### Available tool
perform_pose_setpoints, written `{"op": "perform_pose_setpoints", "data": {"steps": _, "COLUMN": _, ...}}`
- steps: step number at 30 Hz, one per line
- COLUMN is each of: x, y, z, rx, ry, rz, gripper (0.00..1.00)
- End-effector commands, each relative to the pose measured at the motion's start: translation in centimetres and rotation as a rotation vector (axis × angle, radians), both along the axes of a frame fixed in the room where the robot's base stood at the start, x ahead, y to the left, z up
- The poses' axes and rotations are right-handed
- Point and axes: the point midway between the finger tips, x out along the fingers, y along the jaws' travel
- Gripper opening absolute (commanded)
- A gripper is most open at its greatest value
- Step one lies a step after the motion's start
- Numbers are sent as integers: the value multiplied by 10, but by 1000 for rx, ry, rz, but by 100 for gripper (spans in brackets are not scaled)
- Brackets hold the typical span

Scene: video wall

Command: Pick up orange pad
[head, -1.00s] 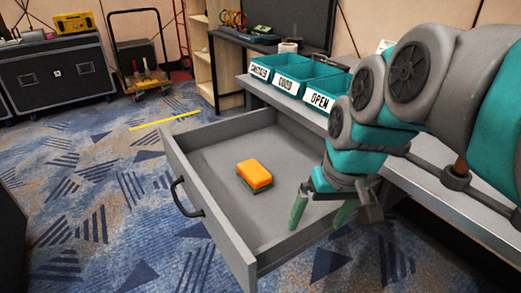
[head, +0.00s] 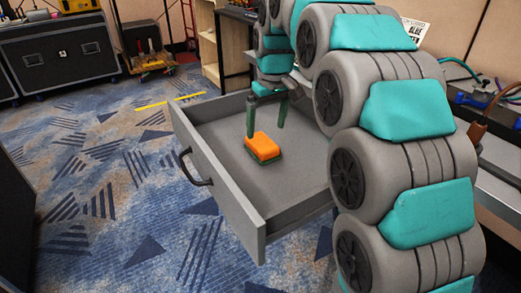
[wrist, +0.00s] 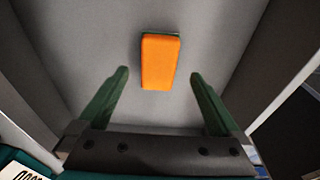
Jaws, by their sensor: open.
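The orange pad (head: 263,144), orange on top with a green underside, lies flat on the floor of an open grey drawer (head: 222,180). In the wrist view the orange pad (wrist: 161,62) is centred ahead of the fingertips. My gripper (head: 266,116) is over the drawer, just behind the pad in the head view, with its green fingers pointing down. In the wrist view my gripper (wrist: 158,74) is open and empty, its two fingers spread wider than the pad. Whether the fingertips touch the drawer floor cannot be told.
The drawer's front wall has a black handle (head: 193,168). My arm hides much of the desk on the right. Black cases (head: 58,55) stand far left; the carpet before the drawer is clear.

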Motion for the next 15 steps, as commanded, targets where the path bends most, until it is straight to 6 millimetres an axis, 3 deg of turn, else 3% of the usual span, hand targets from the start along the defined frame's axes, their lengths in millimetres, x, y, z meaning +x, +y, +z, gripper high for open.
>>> {"op": "perform_pose_setpoints", "data": {"steps": 15, "x": 12, "y": 8, "z": -41, "rx": -2, "ry": 3, "rz": 5, "gripper": 100}}
